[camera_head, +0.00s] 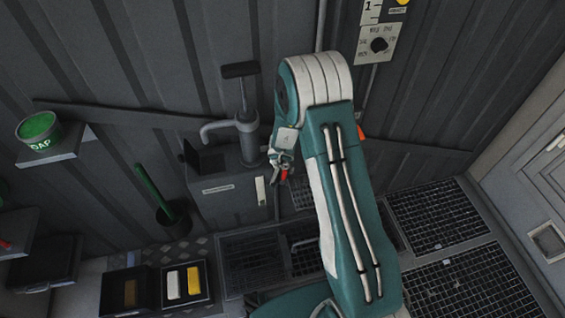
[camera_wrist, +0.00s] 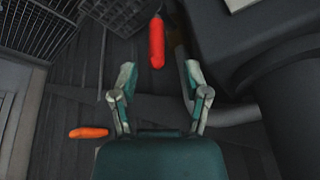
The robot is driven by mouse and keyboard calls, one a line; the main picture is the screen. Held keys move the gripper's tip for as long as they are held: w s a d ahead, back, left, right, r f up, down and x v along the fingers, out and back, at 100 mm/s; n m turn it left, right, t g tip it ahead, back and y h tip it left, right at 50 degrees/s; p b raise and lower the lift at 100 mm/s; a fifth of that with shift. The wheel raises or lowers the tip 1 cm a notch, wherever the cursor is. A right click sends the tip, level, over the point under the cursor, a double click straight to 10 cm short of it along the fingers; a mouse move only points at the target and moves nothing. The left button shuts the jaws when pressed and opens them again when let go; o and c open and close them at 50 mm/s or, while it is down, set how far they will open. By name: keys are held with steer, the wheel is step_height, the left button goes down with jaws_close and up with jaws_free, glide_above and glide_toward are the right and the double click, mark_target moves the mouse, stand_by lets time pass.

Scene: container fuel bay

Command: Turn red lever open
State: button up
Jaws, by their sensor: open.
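The red lever (camera_wrist: 156,42) shows in the wrist view at the top centre, just beyond and between my open fingertips. My gripper (camera_wrist: 157,82) is open and empty there, with the lever apart from both fingers. In the head view my gripper (camera_head: 281,172) is at the right side of the grey pump cabinet (camera_head: 226,203), and a small part of the red lever (camera_head: 285,174) shows beside it. The lever's mount is mostly hidden by my arm and gripper.
The hand pump (camera_head: 246,135) stands on the cabinet close to my gripper. An orange handle (camera_wrist: 88,132) is at lower left in the wrist view. Floor grates (camera_head: 438,216) lie to the right; a tray with blocks (camera_head: 186,301) is at lower left.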

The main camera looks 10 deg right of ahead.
steer(key=shift+v, duration=2.85)
steer(key=shift+w, duration=0.1)
